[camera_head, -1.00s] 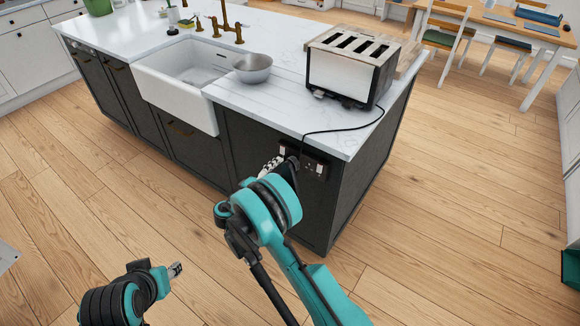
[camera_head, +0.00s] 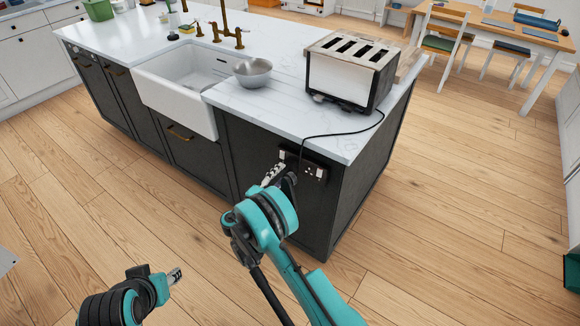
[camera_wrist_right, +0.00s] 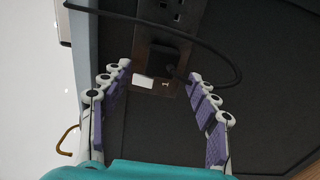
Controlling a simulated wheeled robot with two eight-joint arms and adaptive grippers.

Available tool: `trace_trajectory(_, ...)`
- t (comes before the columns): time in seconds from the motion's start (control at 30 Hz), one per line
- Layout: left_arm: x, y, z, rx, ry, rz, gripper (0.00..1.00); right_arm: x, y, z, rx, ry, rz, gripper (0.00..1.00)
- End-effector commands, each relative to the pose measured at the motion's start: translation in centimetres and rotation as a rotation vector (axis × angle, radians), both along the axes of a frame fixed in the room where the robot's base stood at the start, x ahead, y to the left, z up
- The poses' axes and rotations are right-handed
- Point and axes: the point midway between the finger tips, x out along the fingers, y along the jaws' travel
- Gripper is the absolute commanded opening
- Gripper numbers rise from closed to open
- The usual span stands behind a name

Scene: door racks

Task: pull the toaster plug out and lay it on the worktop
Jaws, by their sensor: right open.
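The toaster (camera_head: 350,70), silver and black with a wooden-looking top, stands on the white worktop (camera_head: 262,104) near its right end. Its black cord (camera_head: 336,134) hangs over the front edge to the socket plate (camera_head: 312,169) on the dark end panel. In the right wrist view, the black plug (camera_wrist_right: 169,58) sits against the socket plate (camera_wrist_right: 184,18), apparently seated in it. My right gripper (camera_head: 281,179) is in front of the socket. It is open, its purple-padded fingers (camera_wrist_right: 160,74) spread on either side below the plug, not closed on it. My left gripper (camera_head: 175,276) is low at the left, away from the island; its finger gap is unclear.
A metal bowl (camera_head: 253,72) stands on the worktop between the white sink (camera_head: 174,98) and the toaster. The worktop in front of the bowl and toaster is clear. The wooden floor (camera_head: 440,230) to the right is free. A table with chairs (camera_head: 535,33) is farther back.

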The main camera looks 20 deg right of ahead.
Motion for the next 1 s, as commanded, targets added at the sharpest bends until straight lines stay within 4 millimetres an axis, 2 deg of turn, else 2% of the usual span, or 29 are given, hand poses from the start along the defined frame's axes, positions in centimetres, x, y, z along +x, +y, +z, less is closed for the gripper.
trace_trajectory(0.2, 0.0, 0.0, 0.0, 0.000, 0.000, 0.000, 0.40, 1.8, -2.5, 0.0, 0.000, 0.000, -0.002, 0.60)
trace_trajectory(0.4, 0.0, 0.0, 0.0, 0.000, 0.000, 0.000, 0.40, 2.9, -3.7, 0.0, 0.000, 0.000, -0.001, 0.60)
trace_trajectory(1.0, 0.0, 0.0, 0.0, 0.000, 0.000, 0.000, 0.40, 3.1, -4.0, 0.0, 0.000, 0.000, 0.000, 0.60)
